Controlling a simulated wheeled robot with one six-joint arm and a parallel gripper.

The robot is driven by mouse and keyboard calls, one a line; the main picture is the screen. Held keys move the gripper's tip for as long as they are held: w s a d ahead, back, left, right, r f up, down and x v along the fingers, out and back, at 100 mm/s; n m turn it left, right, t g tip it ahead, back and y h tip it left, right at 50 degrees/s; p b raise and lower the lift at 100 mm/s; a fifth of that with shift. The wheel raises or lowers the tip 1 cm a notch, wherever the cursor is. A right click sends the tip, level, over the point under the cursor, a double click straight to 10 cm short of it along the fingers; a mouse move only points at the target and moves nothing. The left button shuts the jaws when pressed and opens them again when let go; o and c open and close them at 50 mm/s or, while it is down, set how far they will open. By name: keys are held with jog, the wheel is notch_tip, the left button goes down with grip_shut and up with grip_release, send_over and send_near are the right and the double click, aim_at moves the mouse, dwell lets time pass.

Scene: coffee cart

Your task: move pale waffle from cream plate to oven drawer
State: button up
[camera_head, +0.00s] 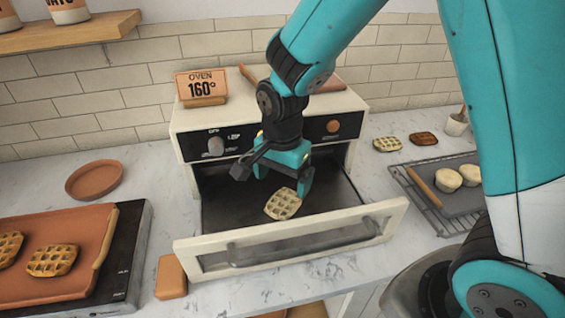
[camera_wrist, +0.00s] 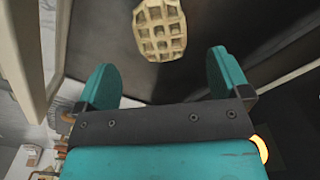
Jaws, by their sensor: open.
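The pale waffle (camera_head: 282,205) lies flat on the dark floor of the open oven drawer (camera_head: 235,212). It also shows in the wrist view (camera_wrist: 160,28) at the top, cut by the frame edge, ahead of my fingertips. My gripper (camera_head: 284,177) is over the drawer, just behind and above the waffle. Its teal fingers are spread with nothing between them, and the wrist view shows the same gap (camera_wrist: 166,75). The waffle looks apart from the fingers. The cream plate is not visible in either view.
The drawer's cream front with its handle (camera_head: 300,240) juts forward. Left are a terracotta plate (camera_head: 94,179) and a terracotta tray (camera_head: 60,285) with browned waffles. Right is a rack (camera_head: 420,200) with a grey tray and pale rounds.

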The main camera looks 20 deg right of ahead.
aim_at(283, 203)
jog(key=s+a+r+n+y, duration=0.2)
jog(key=s+r+n, duration=0.5)
jog(key=s+n, duration=0.2)
jog(key=s+a+r+n+y, duration=0.2)
jog(key=s+r+n, duration=0.5)
jog(key=s+n, duration=0.1)
jog(key=shift+s+n, duration=0.35)
jog(key=shift+n, duration=0.35)
jog(key=shift+a, duration=0.1)
